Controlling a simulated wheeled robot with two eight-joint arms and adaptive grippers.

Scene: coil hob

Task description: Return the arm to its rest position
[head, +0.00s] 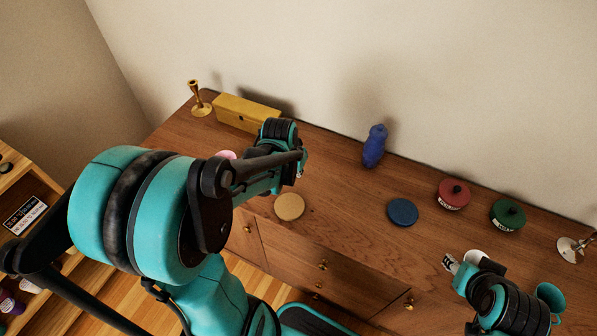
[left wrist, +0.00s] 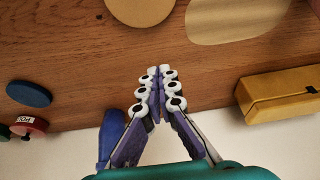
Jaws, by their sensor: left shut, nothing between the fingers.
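My left arm (head: 165,215), teal and black, reaches in from the left over the wooden cabinet top. Its gripper (head: 302,162) is seen edge-on and partly hidden by its own links in the head view. In the left wrist view the left gripper (left wrist: 158,70) has its fingertips together, shut and empty, above the wood. My right gripper (head: 450,263) is low at the right, near the cabinet's front edge. It is too small to tell whether it is open or shut.
On the cabinet top (head: 340,205) stand a yellow box (head: 247,113), a brass candlestick (head: 199,100), a blue figurine (head: 374,146), a tan disc (head: 289,207), a blue disc (head: 402,212), red (head: 453,194) and green (head: 507,214) lidded pots, and a teal mug (head: 550,295).

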